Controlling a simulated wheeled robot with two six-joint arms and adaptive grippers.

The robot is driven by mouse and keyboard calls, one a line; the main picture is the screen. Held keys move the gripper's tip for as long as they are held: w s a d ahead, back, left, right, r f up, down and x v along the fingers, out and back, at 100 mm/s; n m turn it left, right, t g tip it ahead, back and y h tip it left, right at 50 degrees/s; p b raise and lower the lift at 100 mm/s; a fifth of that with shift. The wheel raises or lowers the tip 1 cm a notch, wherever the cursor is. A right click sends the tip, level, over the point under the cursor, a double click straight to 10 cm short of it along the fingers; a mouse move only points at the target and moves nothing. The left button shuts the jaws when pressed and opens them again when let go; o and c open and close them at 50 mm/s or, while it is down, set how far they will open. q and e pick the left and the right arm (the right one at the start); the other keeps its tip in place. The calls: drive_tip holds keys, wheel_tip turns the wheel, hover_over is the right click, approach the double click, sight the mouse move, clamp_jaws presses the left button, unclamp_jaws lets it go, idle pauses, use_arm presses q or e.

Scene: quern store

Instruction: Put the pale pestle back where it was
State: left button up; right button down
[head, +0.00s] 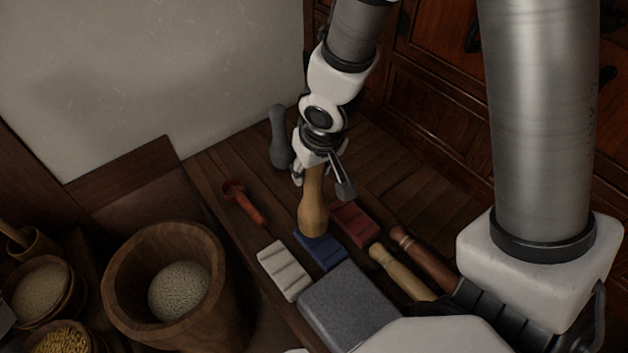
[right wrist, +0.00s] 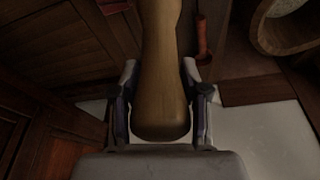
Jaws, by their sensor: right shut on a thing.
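My right gripper (head: 321,184) is shut on a pale tan wooden pestle (head: 314,212). The pestle hangs nearly upright with its wide end down, in front of a blue ridged block (head: 325,252) on the wooden bench. I cannot tell whether its lower end touches the block. In the right wrist view the pestle (right wrist: 160,85) sits between both fingers of the gripper (right wrist: 160,70). My left gripper is not in view.
A white ridged block (head: 284,270), a red block (head: 355,224) and a grey stone slab (head: 348,305) lie close by. A pale roller (head: 400,274), a brown roller (head: 424,260) and a red scoop (head: 243,203) lie on the bench. A wooden mortar (head: 125,288) holds grain.

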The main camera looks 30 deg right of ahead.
drive_tip(key=shift+s+f, duration=0.25)
drive_tip(key=shift+s, duration=0.1)
drive_tip(key=w+d+f+b, duration=0.1)
drive_tip(key=w+d+f, duration=0.1)
drive_tip(key=w+d, duration=0.2)
drive_tip(key=w+d+f+b, duration=0.1)
drive_tip(key=w+d+f, duration=0.2)
drive_tip(key=w, duration=0.6)
drive_tip(key=shift+d+b, duration=0.3)
drive_tip(key=shift+d, duration=0.5)
drive_tip(key=shift+w, duration=0.1)
drive_tip(key=shift+f, duration=0.15)
drive_tip(key=c, duration=0.6)
unclamp_jaws()
